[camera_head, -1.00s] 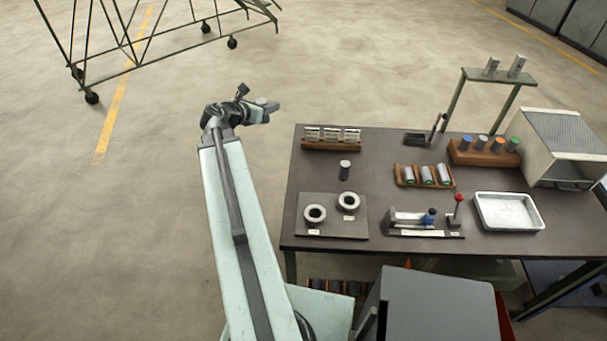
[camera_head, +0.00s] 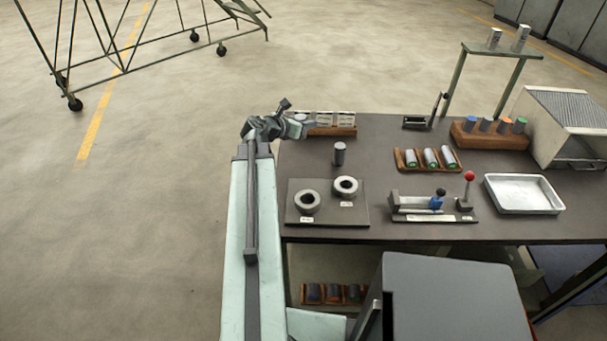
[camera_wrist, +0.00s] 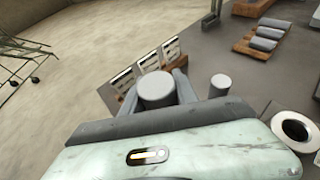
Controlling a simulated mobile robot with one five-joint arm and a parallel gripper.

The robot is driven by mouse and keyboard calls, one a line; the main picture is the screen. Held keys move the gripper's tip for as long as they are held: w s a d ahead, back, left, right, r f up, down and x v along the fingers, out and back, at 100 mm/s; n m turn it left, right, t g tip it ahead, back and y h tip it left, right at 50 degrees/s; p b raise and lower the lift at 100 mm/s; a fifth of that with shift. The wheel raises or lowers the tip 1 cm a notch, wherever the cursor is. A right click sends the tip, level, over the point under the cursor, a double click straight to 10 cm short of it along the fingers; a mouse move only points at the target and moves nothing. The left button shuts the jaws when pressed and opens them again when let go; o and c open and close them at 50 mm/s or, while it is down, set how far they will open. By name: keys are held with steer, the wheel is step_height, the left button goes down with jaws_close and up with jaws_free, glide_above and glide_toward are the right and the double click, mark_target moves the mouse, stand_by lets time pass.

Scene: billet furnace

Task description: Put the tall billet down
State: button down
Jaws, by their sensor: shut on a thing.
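My gripper (camera_head: 296,128) is at the back left corner of the dark table (camera_head: 380,150), in front of the left end of a wooden rack in the head view. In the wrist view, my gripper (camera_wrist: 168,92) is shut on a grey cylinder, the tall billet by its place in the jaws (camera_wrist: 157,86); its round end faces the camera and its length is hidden. Another grey billet (camera_head: 339,153) stands upright on the table, apart from my gripper; it also shows in the wrist view (camera_wrist: 220,82).
A wooden rack with white cards (camera_head: 336,130) stands at the back left. A plate with two grey rings (camera_head: 327,217) lies at the front left. A rack of lying billets (camera_head: 424,165), a lever fixture (camera_head: 425,216) and a metal tray (camera_head: 524,208) are farther right. Bare tabletop surrounds the standing billet.

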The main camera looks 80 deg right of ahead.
steer(key=f+b, duration=0.6)
steer(key=f, duration=0.1)
steer(key=f+b, duration=0.3)
steer(key=b, duration=0.1)
steer(key=shift+s+d+f, duration=0.1)
steer(key=shift+s+f, duration=0.2)
steer(key=shift+f, duration=0.1)
steer(key=shift+r, duration=0.15)
steer(key=c, duration=1.4)
jaws_free()
steer(key=shift+f, duration=0.2)
steer(key=o, duration=0.5)
steer(key=shift+r, duration=0.2)
